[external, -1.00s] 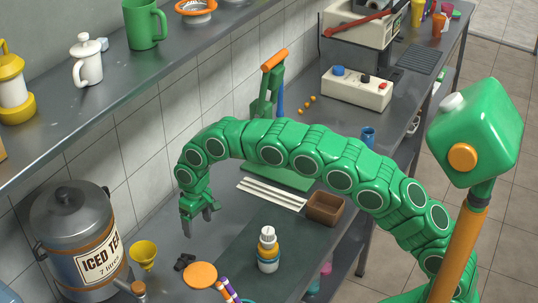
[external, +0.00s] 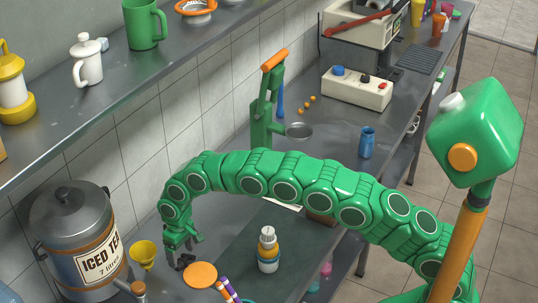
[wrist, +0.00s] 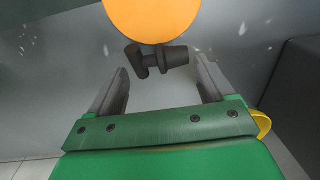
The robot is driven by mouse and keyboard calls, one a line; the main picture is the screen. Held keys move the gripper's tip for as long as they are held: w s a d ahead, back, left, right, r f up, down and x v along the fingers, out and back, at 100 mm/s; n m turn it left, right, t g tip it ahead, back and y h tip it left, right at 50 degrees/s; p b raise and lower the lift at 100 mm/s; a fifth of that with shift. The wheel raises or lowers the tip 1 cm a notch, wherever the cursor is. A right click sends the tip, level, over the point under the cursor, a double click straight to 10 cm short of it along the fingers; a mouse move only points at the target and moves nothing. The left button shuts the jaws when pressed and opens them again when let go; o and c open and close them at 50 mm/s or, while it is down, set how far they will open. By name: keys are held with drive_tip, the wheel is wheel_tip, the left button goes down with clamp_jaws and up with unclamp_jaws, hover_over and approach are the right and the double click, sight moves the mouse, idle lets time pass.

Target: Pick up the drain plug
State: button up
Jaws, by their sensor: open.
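The drain plug is a small dark, T-shaped piece (wrist: 172,56) lying on the grey counter. In the wrist view it is just ahead of and between the fingertips of my gripper (wrist: 160,70). My gripper is open, with nothing between its fingers and clear counter showing between them. In the external view my gripper (external: 182,262) points down low over the counter, close to the plug, which it partly hides there.
An orange disc (external: 200,275) lies right beside the plug. A yellow funnel (external: 144,254) and the iced tea urn (external: 78,245) stand to the left. A white-capped bottle (external: 268,252) and striped sticks (external: 228,290) are to the right.

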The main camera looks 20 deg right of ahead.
drive_tip(key=shift+a+f, duration=0.1)
drive_tip(key=shift+f, duration=1.3)
drive_tip(key=c, duration=0.8)
drive_tip(key=shift+r, duration=0.15)
drive_tip(key=shift+r, duration=1.5)
drive_tip(key=shift+s+d+r, duration=0.45)
drive_tip(key=shift+d+r, duration=0.1)
drive_tip(key=shift+r, duration=0.25)
drive_tip(key=shift+s+d+r, duration=1.25)
drive_tip(key=shift+d+r, duration=0.1)
drive_tip(key=shift+d, duration=0.35)
drive_tip(key=shift+s+d+r, duration=1.2)
drive_tip(key=shift+d+r, duration=0.2)
drive_tip(key=shift+d, duration=0.3)
drive_tip(key=shift+s+d+r, duration=1.25)
drive_tip(key=shift+d+r, duration=0.1)
drive_tip(key=shift+d, duration=0.35)
